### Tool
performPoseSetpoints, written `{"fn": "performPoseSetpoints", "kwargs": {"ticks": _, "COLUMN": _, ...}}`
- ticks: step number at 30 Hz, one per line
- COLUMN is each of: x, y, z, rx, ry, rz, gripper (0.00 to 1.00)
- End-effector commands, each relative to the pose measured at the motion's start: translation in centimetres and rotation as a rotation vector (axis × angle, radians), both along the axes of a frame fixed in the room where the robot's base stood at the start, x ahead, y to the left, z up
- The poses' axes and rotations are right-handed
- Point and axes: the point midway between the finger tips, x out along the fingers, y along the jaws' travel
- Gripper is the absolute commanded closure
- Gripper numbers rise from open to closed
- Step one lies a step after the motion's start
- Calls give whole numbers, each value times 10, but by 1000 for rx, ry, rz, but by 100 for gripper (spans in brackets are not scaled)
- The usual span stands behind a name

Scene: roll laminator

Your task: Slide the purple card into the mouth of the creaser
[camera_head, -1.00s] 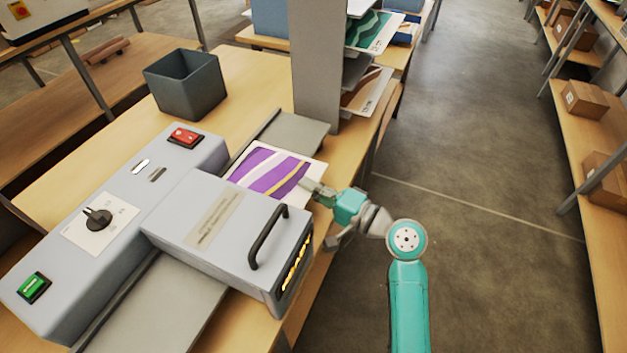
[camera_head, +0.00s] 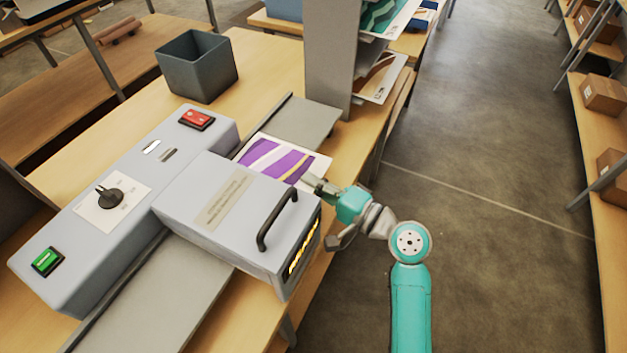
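The purple card (camera_head: 274,161), with white and gold wavy bands, lies flat on the grey feed table on the far side of the creaser. The creaser (camera_head: 213,202) is a grey box housing with a black handle. The card's near part is hidden by the housing, so I cannot see how far it is inside the mouth. My gripper (camera_head: 318,185) is at the card's right edge, close to the housing's far right corner. Its fingers appear closed on that edge, though they are small in the view.
The control panel has a red switch (camera_head: 196,119), a black dial (camera_head: 109,197) and a green switch (camera_head: 47,262). A dark open bin (camera_head: 197,66) stands behind. A grey post (camera_head: 331,55) and a rack of other cards (camera_head: 381,80) stand beyond the feed table. The aisle floor at right is clear.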

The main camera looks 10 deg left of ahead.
Motion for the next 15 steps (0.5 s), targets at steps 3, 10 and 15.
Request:
{"fn": "performPoseSetpoints", "kwargs": {"ticks": 3, "x": 0, "y": 0, "z": 0, "rx": 0, "ry": 0, "rz": 0, "gripper": 100}}
{"fn": "performPoseSetpoints", "kwargs": {"ticks": 10, "x": 0, "y": 0, "z": -2, "rx": 0, "ry": 0, "rz": 0, "gripper": 100}}
{"fn": "performPoseSetpoints", "kwargs": {"ticks": 15, "x": 0, "y": 0, "z": -4, "rx": 0, "ry": 0, "rz": 0, "gripper": 100}}
